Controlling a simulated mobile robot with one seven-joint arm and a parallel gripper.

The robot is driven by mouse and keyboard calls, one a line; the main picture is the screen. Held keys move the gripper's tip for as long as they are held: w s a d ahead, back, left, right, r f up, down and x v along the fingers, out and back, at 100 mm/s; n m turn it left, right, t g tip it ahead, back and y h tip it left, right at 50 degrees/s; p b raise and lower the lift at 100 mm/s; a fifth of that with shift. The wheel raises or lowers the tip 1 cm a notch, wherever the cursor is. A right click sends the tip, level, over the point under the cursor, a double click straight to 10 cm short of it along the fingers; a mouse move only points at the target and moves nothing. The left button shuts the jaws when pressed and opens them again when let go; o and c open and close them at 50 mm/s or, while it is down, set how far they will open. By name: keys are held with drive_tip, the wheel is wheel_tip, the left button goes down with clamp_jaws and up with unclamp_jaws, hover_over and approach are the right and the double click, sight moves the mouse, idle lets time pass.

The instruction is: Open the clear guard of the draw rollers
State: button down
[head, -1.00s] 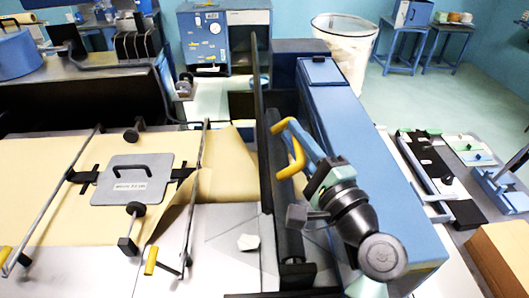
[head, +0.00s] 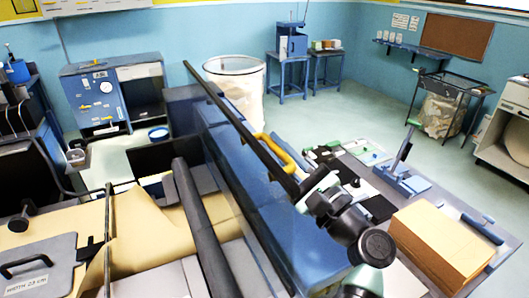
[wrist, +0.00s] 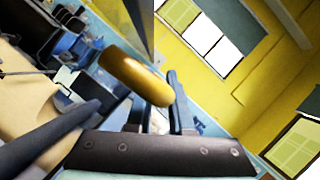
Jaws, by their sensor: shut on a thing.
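The clear guard shows mainly as its long dark edge bar (head: 238,120), running slantwise over the blue housing in the head view. Its see-through pane is hard to make out. The yellow handle (head: 268,143) sits beside this bar and shows large in the wrist view (wrist: 137,77). My gripper (head: 286,160) is shut on the handle, its fingers partly hidden behind the bar and my wrist. The dark grey draw roller (head: 203,225) lies exposed left of the housing, with the bar raised and to its right.
The long blue housing (head: 245,195) stands right of the roller. Kraft paper (head: 145,225) runs in from the left, near a grey plate (head: 40,270). A cardboard stack (head: 445,245) lies on the right bench. A clear bin (head: 235,75) stands behind, with open floor to its right.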

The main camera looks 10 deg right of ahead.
drive_tip(key=shift+d, duration=0.15)
drive_tip(key=c, duration=0.8)
unclamp_jaws()
drive_tip(key=shift+f, duration=0.1)
drive_tip(key=b+v, duration=0.5)
drive_tip(key=v, duration=0.8)
